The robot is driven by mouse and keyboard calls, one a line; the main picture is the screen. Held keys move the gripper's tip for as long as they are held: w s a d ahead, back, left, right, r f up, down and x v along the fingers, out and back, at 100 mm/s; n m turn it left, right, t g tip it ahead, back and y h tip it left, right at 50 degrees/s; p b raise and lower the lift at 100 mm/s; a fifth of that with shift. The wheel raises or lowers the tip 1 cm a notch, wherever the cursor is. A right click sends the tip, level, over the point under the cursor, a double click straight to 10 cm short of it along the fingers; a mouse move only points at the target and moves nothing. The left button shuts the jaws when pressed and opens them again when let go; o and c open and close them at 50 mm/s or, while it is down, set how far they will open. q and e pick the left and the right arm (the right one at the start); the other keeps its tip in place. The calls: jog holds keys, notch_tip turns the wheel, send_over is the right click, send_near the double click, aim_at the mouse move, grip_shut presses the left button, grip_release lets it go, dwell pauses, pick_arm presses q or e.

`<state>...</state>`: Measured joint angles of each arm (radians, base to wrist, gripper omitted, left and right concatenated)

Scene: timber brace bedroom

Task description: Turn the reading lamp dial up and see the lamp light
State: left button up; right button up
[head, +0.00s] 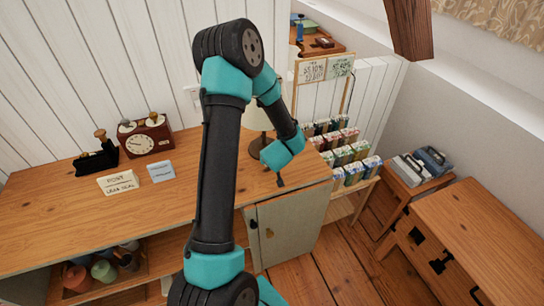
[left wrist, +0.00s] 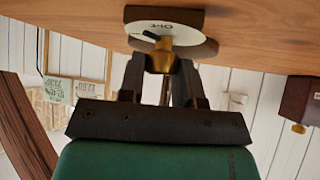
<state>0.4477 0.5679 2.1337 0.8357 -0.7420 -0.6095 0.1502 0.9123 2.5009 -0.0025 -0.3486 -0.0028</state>
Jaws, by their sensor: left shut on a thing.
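The reading lamp (head: 257,118) stands on the wooden cabinet top, its pale shade partly hidden behind my left arm. I see no clear glow from it. My left gripper (head: 281,181) points down near the cabinet's right end, small in the head view. In the left wrist view, its dark fingers are shut on a brass dial knob (left wrist: 160,61). Behind the knob is a round white dial plate (left wrist: 188,46) with lettering, on a dark block (left wrist: 165,14). The pointer's setting is hard to read. My right gripper is not in view.
A wooden clock (head: 146,138), a dark stamp-like item (head: 97,155) and small cards (head: 118,182) stand on the cabinet's left part. A rack of colourful packets (head: 347,155) stands right of the cabinet. A wooden bench (head: 490,235) is at far right.

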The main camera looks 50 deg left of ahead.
pick_arm(q)
jog(key=n+g, duration=0.1)
jog(key=n, duration=0.1)
jog(key=n+g+y, duration=0.1)
jog(key=n+g, duration=0.1)
jog(key=n, duration=0.1)
jog(key=n+g+y, duration=0.1)
jog(key=n+g, duration=0.1)
jog(key=shift+w, duration=0.25)
jog(key=n+g, duration=0.3)
jog(key=n, duration=0.1)
jog(key=shift+w, duration=0.1)
jog(key=shift+n+g+h, duration=0.8)
jog(key=shift+n+g, duration=0.5)
jog(key=shift+n, duration=0.4)
jog(key=o, duration=0.9)
jog(key=shift+w, duration=0.1)
jog(key=v, duration=1.7)
jog(key=shift+w+r, duration=0.1)
jog(key=shift+w, duration=0.1)
